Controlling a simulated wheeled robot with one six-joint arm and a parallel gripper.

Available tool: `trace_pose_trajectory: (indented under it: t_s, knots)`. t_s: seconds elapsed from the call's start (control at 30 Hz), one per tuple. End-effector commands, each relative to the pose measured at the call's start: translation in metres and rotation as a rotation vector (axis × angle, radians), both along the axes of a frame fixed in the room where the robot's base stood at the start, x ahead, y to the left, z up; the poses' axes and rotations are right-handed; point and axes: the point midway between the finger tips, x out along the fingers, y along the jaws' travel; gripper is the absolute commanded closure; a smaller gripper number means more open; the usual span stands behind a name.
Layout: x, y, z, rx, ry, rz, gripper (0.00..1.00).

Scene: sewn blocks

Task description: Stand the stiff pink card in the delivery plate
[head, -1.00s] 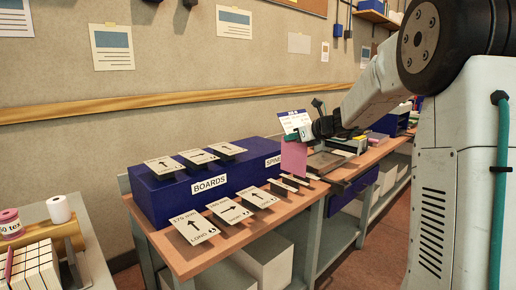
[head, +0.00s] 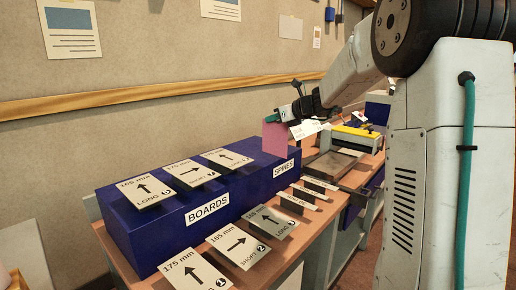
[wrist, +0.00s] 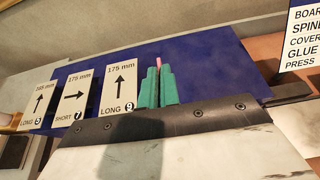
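The pink card (head: 275,138) hangs roughly upright below my gripper (head: 283,115) in the head view, in front of the right end of the blue box. My gripper is shut on its upper part. In the wrist view the green fingertips (wrist: 156,86) are together with a thin pink edge of the card (wrist: 159,62) between them. I cannot make out which thing is the delivery plate; a flat grey-brown plate (head: 334,164) lies on the bench to the right of the card.
The blue box (head: 150,234) labelled BOARDS and SPINES stands on the wooden bench (head: 299,229) with several labelled boards on top. Several more labelled cards project along the bench front. A yellow-topped item (head: 356,137) stands beyond the plate. A printed sign (wrist: 305,38) is at right in the wrist view.

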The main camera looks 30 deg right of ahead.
Motion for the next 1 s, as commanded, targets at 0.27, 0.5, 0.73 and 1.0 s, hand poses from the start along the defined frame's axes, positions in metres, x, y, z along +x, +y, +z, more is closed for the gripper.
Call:
trace_pose_trajectory:
  t_s: [0.27, 0.5, 0.73, 1.0]
  knots:
    - [0.041, -0.009, -0.006, 0.001, 0.002, 0.007, 1.00]
    - [0.102, -0.032, -0.012, -0.001, 0.000, 0.007, 1.00]
    - [0.144, -0.050, -0.015, 0.000, 0.000, 0.004, 1.00]
    - [0.151, -0.054, -0.028, 0.002, 0.002, 0.002, 1.00]
